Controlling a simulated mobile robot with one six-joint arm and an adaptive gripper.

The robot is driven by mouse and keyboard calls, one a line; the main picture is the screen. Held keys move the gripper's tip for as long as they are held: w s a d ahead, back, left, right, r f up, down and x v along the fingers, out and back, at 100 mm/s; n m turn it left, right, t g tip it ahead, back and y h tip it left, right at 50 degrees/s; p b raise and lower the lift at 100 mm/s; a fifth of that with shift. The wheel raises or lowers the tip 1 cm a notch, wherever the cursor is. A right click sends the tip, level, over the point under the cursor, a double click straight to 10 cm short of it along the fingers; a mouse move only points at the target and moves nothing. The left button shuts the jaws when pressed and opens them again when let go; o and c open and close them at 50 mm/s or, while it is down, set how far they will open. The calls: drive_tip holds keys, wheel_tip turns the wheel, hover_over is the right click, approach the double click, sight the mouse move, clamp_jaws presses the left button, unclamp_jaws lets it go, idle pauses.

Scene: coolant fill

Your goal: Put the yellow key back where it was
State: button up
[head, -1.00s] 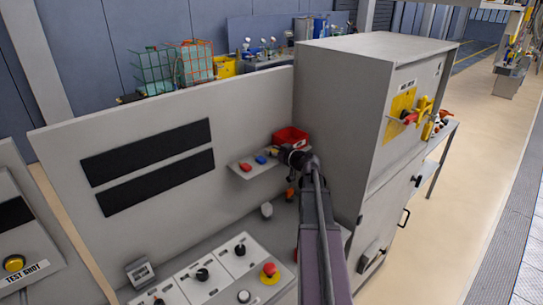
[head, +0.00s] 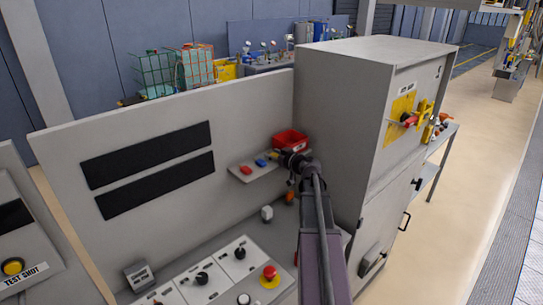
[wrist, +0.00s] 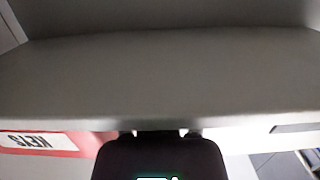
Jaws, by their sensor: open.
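A small yellow key (head: 274,155) shows at the right end of the row on the small grey shelf (head: 243,178), beside a blue key (head: 261,162) and a red key (head: 246,169). My gripper (head: 286,158) is open, just right of the yellow key. The head view is too small to tell whether they touch. In the wrist view, the dark gripper body (wrist: 158,158) fills the bottom middle, in front of a broad grey surface. The fingertips and the yellow key cannot be made out there.
A red bin (head: 290,138) stands at the back of the shelf; its KEYS label (wrist: 30,142) is upside down in the wrist view. A tall grey cabinet (head: 335,110) stands close to the right. A control panel (head: 215,278) with knobs lies below.

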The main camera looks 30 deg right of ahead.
drive_tip(key=shift+r, duration=0.15)
drive_tip(key=shift+s, duration=0.2)
drive_tip(key=p+v, duration=0.2)
drive_tip(key=v, duration=0.9)
drive_tip(key=shift+s, duration=0.3)
